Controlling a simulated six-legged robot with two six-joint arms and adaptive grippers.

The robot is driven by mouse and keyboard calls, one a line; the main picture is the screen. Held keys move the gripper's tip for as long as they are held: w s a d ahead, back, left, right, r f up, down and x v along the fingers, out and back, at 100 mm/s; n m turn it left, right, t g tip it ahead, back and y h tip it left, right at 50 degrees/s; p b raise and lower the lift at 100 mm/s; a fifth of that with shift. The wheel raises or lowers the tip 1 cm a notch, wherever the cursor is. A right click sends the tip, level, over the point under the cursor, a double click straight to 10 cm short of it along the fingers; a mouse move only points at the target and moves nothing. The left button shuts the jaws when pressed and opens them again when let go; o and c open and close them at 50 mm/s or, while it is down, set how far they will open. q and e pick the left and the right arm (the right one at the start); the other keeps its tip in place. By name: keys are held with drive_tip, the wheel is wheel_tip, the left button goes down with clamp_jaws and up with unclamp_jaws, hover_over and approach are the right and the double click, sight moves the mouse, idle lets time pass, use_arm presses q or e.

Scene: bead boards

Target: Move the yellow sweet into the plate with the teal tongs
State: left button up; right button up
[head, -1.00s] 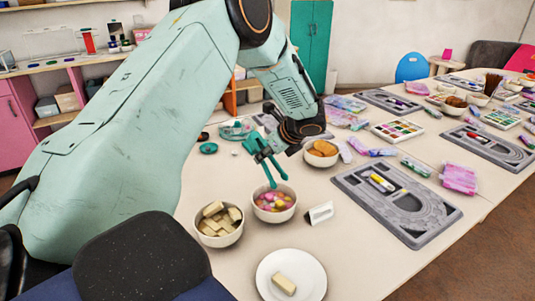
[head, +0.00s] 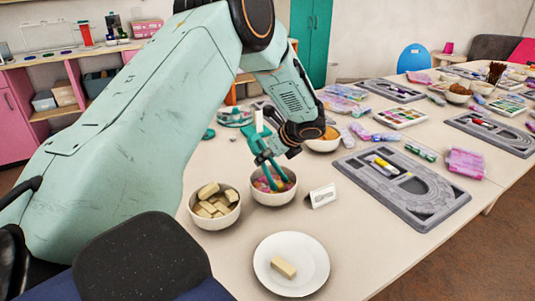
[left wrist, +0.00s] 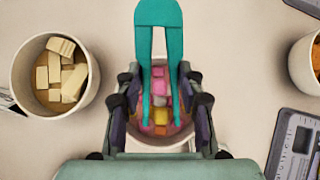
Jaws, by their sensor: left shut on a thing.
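My left gripper (head: 266,143) is shut on the teal tongs (left wrist: 158,14) and holds them pointing down into a white bowl (head: 272,199) of sweets. The tong tips are among the sweets and stand apart. In the left wrist view a yellow sweet (left wrist: 161,117) lies between the two tips, with pink and orange sweets around it. I cannot tell whether the tips touch it. The white plate (head: 307,252) lies at the front of the table with one pale block (head: 284,267) on it. My right gripper is not in view.
A bowl of pale blocks (head: 215,220) stands just left of the sweets bowl. A small white card (head: 323,196) stands to its right, and a bowl of orange food (head: 325,144) behind. A grey bead board (head: 405,190) lies further right. The table around the plate is clear.

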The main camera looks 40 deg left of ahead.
use_arm(q)
drive_tip(key=shift+s+f, duration=0.1)
drive_tip(key=shift+f, duration=0.3)
drive_tip(key=shift+o, duration=0.4)
drive_tip(key=shift+c, duration=1.4)
clamp_jaws()
